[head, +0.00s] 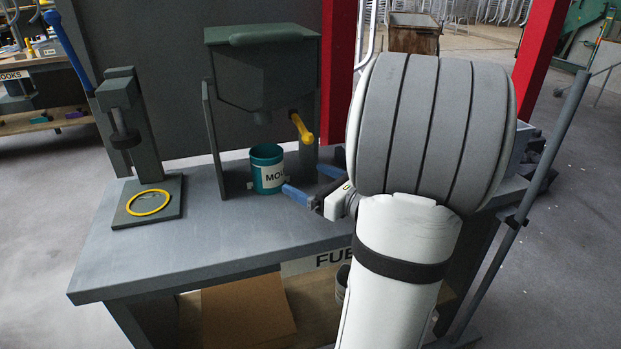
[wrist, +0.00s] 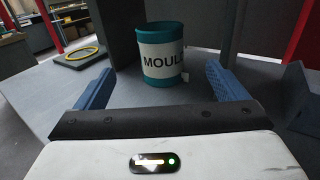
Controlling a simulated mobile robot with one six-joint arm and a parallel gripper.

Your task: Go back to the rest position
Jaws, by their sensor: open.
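My gripper (head: 305,183) is over the right part of the grey workbench, with its blue fingers spread apart. In the wrist view my gripper (wrist: 160,84) is open and empty, and a teal can (wrist: 163,72) with a white label reading "MOUL" stands beyond the fingertips, roughly centred between them. In the head view the can (head: 267,166) stands upright on the workbench (head: 225,235) under the hopper's spout, left of the fingers. It appears apart from the fingers. My arm hides the right end of the bench.
The dark green hopper (head: 262,70) with a yellow handle (head: 301,128) stands over the can. A press-like stand (head: 122,110) with a yellow ring (head: 149,202) on its base is at the left. Red posts (head: 546,50) rise behind. The bench's front left is clear.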

